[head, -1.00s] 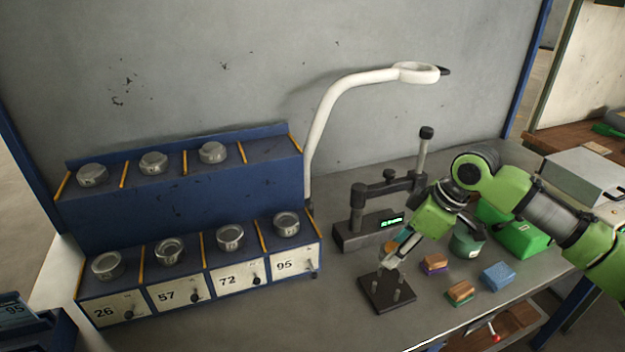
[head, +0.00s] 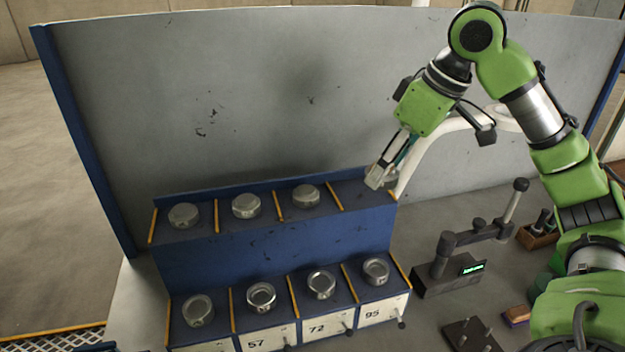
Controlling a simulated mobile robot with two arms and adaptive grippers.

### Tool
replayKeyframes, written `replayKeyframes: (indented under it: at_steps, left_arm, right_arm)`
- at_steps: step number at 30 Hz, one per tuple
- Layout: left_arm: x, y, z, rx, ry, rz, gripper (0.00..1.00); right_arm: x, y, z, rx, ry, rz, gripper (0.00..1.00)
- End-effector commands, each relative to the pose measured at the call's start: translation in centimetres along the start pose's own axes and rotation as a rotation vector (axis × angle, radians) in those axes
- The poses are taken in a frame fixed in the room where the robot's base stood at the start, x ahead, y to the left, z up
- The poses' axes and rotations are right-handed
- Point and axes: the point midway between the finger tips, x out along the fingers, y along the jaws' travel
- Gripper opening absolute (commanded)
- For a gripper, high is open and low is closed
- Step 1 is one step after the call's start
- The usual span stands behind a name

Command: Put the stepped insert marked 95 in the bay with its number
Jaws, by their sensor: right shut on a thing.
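My right gripper (head: 376,182) is over the far right bay of the upper row of the blue rack (head: 275,243). It is shut on a grey metal insert (head: 391,178), which is partly hidden behind the fingers. I cannot read a mark on it, nor tell whether it touches the bay floor. The three other upper bays each hold a round metal insert, such as the one beside it (head: 306,196). In the lower row, the bay with the 95 plate (head: 373,314) holds a round metal piece (head: 376,271). My left gripper is out of view.
Lower bays marked 57 and 72 also hold metal pieces (head: 261,296) (head: 321,284). Yellow dividers separate the bays. A white lamp arm (head: 425,152) stands close behind my gripper. A dark gauge stand (head: 446,274) and a pegged block (head: 472,335) are to the right.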

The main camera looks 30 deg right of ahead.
Motion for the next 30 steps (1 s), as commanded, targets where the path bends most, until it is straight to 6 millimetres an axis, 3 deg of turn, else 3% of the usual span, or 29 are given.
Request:
replayKeyframes:
  at_steps: [1,5,14,18,24,30]
  left_arm:
    - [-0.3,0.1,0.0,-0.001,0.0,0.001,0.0]
    - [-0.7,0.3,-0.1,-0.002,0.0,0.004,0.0]
    - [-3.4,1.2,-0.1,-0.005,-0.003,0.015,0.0]
    - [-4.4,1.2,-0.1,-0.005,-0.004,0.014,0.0]
    - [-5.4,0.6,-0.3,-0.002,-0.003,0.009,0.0]
    - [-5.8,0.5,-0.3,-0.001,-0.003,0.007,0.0]
  right_arm:
    - [-0.8,0.1,0.0,0.01,0.006,0.007,0.01]
    - [-0.7,0.9,-0.3,0.02,0.003,0.009,0.01]
    - [3.3,5.8,-3.3,0.022,0.001,0.006,0.01]
    - [6.2,7.9,-4.0,0.021,-0.001,0.007,0.01]
    - [9.4,9.6,-4.3,0.017,0.002,0.009,0.01]
    - [10.6,10.4,-4.5,0.018,0.005,0.01,0.01]
